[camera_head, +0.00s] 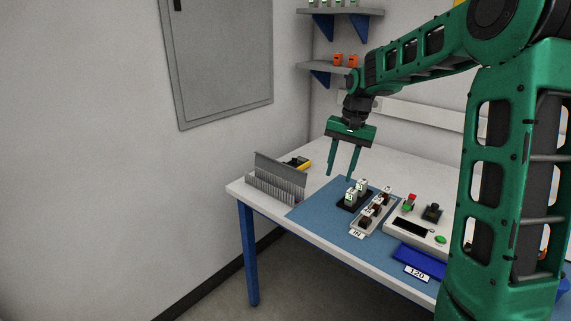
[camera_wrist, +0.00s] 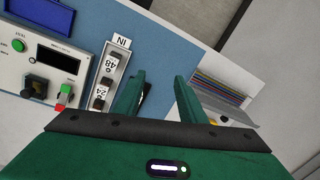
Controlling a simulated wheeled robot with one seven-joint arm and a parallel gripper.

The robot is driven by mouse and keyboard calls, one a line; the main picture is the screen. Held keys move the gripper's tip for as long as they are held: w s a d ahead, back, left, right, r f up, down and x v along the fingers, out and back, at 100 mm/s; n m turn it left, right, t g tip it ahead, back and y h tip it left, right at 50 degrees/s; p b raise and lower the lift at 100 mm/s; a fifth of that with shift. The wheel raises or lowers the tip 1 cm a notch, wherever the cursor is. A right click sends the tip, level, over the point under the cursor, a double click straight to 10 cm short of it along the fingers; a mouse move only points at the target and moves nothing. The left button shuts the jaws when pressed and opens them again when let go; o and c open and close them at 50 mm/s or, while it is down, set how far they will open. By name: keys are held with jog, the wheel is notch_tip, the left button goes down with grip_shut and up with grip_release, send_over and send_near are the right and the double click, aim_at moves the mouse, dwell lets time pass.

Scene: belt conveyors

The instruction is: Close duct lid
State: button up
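The grey slotted wire duct (camera_head: 272,188) stands at the left end of the workbench. Its lid (camera_head: 281,170) is raised, tilted up along the far side of the duct. In the wrist view the duct (camera_wrist: 222,92) lies at the right, with coloured wires showing inside, partly hidden by a finger. My green gripper (camera_head: 344,162) is above the bench, to the right of the duct and apart from it, fingers pointing down. The fingers (camera_wrist: 160,95) are spread with nothing between them.
A black holder with white-topped parts (camera_head: 357,192) sits below and right of my gripper. Beside it are the IN rack (camera_head: 363,224), a control box (camera_head: 418,230) and a blue bin (camera_head: 418,260). A yellow and black tool (camera_head: 299,162) lies behind the lid. The wall is close at left.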

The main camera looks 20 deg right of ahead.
jog(key=w+a+f+m+t+y, duration=0.1)
jog(key=w+a+f+y, duration=0.15)
jog(key=w, duration=1.05)
jog(key=m+t+y, duration=0.1)
jog(key=m+y, duration=0.1)
jog(key=y, duration=0.1)
send_near(284, 163)
jog(key=x, duration=0.8)
jog(key=shift+f, duration=0.35)
jog(key=shift+w+t, duration=0.1)
jog(key=shift+t, duration=0.2)
grip_shut()
